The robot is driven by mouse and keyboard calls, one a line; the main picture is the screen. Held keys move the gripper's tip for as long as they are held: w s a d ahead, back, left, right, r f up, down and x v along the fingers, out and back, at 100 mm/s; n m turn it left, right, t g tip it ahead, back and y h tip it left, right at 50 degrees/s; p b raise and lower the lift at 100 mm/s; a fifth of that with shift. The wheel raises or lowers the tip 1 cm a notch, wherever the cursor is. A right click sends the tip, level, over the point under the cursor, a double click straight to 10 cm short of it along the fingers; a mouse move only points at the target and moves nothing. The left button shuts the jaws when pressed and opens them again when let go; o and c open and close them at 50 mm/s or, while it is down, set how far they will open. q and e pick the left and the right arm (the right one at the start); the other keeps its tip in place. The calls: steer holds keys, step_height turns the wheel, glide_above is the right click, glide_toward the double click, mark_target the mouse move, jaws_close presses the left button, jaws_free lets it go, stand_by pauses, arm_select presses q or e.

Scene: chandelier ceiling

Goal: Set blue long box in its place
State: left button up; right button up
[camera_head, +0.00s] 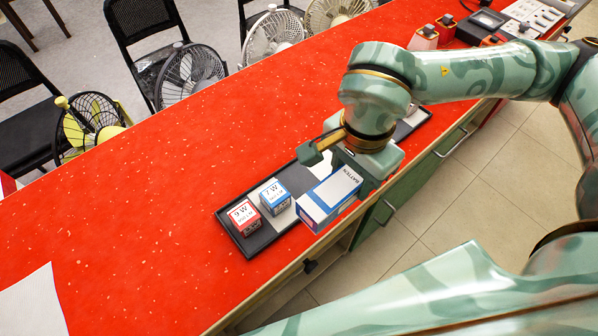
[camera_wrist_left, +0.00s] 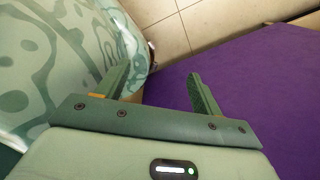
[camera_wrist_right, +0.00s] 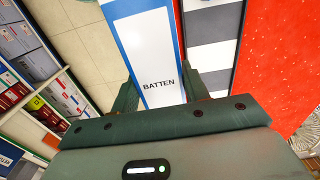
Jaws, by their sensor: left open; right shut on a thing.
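The blue long box (camera_head: 336,192), white on top with blue edges and the word BATTEN, is held by my right gripper (camera_head: 345,168) at its far end. The box (camera_wrist_right: 148,45) lies between the two fingers in the right wrist view. It overhangs the front edge of the dark tray (camera_head: 246,254) on the red counter; its height above the tray is hard to tell. The tray also shows in the right wrist view (camera_wrist_right: 213,58) as grey, white and black bands beside the box. My left gripper (camera_wrist_left: 158,75) is open and empty, away from the counter.
A red small box (camera_head: 243,216) and a blue small box (camera_head: 274,196) stand in the tray's left part. More boxes (camera_head: 424,38) stand at the counter's far right. Fans (camera_head: 190,72) and chairs (camera_head: 145,25) line the far side. The counter's left is mostly clear.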

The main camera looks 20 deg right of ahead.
steer(key=w+d+f+b, duration=0.1)
steer(key=w+f, duration=0.2)
steer(key=w, duration=0.1)
steer(key=w+d+f+b, duration=0.1)
steer(key=w+f, duration=0.2)
steer(key=w, duration=0.1)
steer(key=w+d+f+b, duration=0.1)
steer(key=w+f, duration=0.2)
steer(key=w, duration=0.1)
steer(key=shift+w+b, duration=0.3)
steer(key=shift+b, duration=0.05)
steer(key=shift+w+f, duration=0.2)
steer(key=f+b, duration=0.1)
steer(key=f, duration=0.2)
steer(key=shift+w+f+b, duration=0.2)
steer(key=shift+f+b, duration=0.15)
steer(key=shift+f, duration=0.05)
arm_select(q)
steer(key=f, duration=0.1)
steer(key=d+f, duration=0.1)
steer(key=f, duration=0.1)
steer(key=d+f, duration=0.1)
steer(key=f, duration=0.1)
arm_select(e)
steer(key=shift+r, duration=0.1)
arm_select(q)
steer(key=shift+a+f, duration=0.1)
